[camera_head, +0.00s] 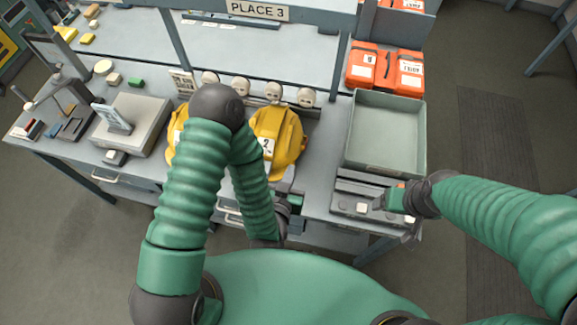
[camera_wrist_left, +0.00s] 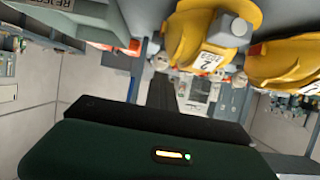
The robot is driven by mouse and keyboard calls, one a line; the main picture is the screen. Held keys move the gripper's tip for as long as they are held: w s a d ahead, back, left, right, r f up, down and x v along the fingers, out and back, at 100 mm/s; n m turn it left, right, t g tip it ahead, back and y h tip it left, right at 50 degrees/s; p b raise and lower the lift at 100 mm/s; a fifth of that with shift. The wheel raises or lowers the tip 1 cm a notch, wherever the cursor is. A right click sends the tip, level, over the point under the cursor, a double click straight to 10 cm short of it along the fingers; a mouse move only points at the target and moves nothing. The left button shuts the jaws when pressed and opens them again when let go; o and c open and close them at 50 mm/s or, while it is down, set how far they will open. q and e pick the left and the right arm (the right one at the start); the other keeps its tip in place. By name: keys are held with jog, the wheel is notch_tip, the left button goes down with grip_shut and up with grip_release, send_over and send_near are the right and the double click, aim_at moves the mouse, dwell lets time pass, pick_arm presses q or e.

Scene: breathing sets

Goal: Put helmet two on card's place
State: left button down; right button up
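Helmet two (camera_head: 280,140), yellow with a white "2" label, is at the middle of the bench; it also shows in the left wrist view (camera_wrist_left: 208,40). A second yellow helmet (camera_head: 177,128) is to its left, largely hidden by my left arm; a yellow helmet also shows at the right of the left wrist view (camera_wrist_left: 285,62). A small printed card (camera_head: 183,83) stands behind the helmets. My left gripper (camera_head: 287,207) is low at the bench's front edge, below helmet two and apart from it; its fingers are unclear. My right gripper (camera_head: 394,200) is over a grey button panel.
An open grey-green bin (camera_head: 423,140) is at the right of the bench, with orange packs (camera_head: 362,68) behind it. A scale-like box (camera_head: 130,125) and small tools are at the left. Several pale round heads (camera_head: 241,87) line the rack behind the helmets. A "PLACE 3" sign (camera_head: 257,10) hangs above.

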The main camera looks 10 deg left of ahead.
pick_arm(q)
jog(key=c, duration=2.2)
grip_release()
jog(key=c, duration=1.4)
grip_release()
jog(key=shift+a, duration=0.15)
jog(key=shift+c, duration=0.2)
jog(key=o, duration=1)
